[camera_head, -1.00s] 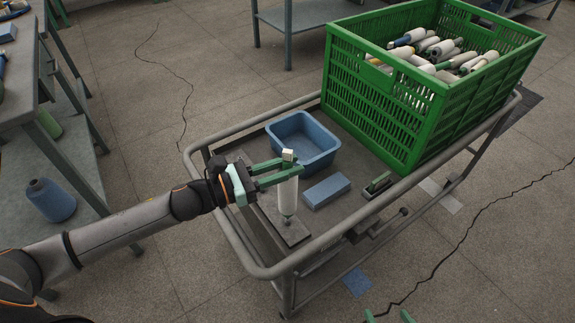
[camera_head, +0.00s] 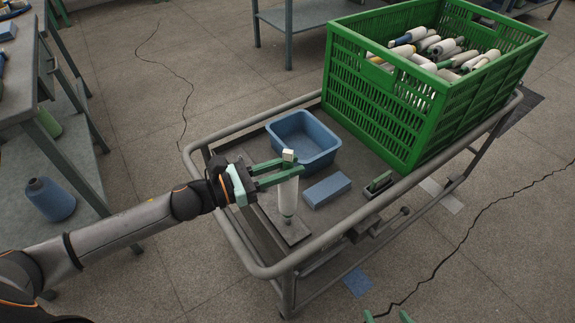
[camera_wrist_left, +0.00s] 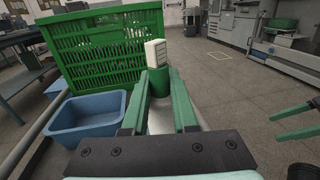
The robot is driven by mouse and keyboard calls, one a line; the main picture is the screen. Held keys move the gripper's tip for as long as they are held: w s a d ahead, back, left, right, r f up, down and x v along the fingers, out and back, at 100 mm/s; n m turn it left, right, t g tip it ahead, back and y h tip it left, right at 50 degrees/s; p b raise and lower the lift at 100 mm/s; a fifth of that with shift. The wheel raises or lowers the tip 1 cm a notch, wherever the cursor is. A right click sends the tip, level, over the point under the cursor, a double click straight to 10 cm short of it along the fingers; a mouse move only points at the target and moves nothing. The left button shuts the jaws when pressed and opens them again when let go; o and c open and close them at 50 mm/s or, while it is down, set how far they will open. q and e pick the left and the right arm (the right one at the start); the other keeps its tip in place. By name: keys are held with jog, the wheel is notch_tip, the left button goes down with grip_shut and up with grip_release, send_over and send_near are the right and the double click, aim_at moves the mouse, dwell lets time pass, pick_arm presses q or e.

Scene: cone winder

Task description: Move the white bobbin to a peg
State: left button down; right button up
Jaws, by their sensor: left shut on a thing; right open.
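The white bobbin (camera_head: 287,197) stands upright over the dark base plate (camera_head: 296,239) near the cart's front-left rail. My left gripper (camera_head: 287,167) is shut on its upper end, coming in from the left. A small pale block shows at the fingertips, also in the left wrist view. The bobbin's lower end is close above the plate, where a small round metal part shows; I cannot tell whether it touches. Any peg inside the bobbin is hidden. My right gripper (camera_head: 388,317) shows only its two separated green fingertips at the bottom edge, open and empty, off the cart.
A blue bin (camera_head: 318,163) stands behind the bobbin, and a blue block (camera_head: 326,190) lies to its right. A green crate (camera_head: 385,115) full of bobbins fills the cart's far right. The cart's grey rail (camera_head: 237,245) surrounds these.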

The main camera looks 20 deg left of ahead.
aim_at(288, 184)
pick_arm(q)
jog(key=shift+f+b, duration=0.75)
jog(key=shift+f, duration=0.15)
jog(key=shift+f+b, duration=0.4)
jog(key=shift+f, duration=0.05)
jog(key=shift+f+b, duration=1.2)
jog(key=shift+f, duration=0.05)
jog(key=c, duration=1.1)
grip_release()
jog(key=o, duration=0.5)
jog(key=shift+r, duration=0.1)
